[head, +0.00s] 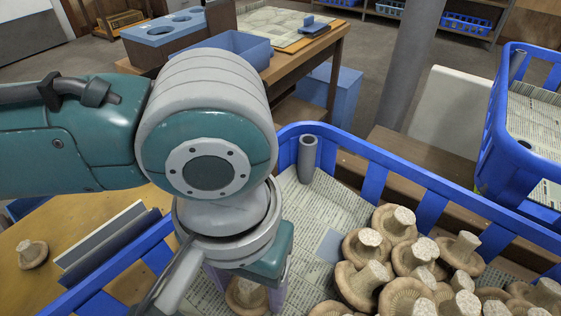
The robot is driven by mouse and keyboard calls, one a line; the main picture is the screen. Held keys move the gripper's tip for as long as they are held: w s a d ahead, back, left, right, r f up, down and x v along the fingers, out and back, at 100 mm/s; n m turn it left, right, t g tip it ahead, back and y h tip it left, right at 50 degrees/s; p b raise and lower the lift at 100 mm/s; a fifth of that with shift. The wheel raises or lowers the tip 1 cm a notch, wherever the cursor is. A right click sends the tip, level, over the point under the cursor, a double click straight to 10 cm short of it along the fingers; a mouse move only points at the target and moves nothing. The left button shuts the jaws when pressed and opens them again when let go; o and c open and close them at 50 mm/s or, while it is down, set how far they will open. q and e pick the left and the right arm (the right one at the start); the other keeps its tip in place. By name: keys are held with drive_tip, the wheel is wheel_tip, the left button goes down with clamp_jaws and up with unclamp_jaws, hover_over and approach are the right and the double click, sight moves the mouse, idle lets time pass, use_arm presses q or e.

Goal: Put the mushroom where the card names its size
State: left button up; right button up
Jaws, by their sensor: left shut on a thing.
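My left gripper (246,292) points down inside the blue slatted crate (369,184), at the crate's left side. The fingertips are cut off by the bottom edge. Many brown mushrooms (395,222) with pale cut stems lie heaped in the crate, to the right of the gripper. One mushroom (32,254) lies alone on the wooden table at the far left. I cannot make out a readable size card. My right gripper is not in view.
Newspaper lines the crate, with a small grey-blue square (331,245) and a grey tube (307,159) inside. Another blue crate (490,135) is at right.

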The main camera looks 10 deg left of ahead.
use_arm(q)
drive_tip(key=o, duration=1)
wheel_tip(320, 180, up, 10)
drive_tip(key=p, duration=0.3)
drive_tip(key=shift+p, duration=0.3)
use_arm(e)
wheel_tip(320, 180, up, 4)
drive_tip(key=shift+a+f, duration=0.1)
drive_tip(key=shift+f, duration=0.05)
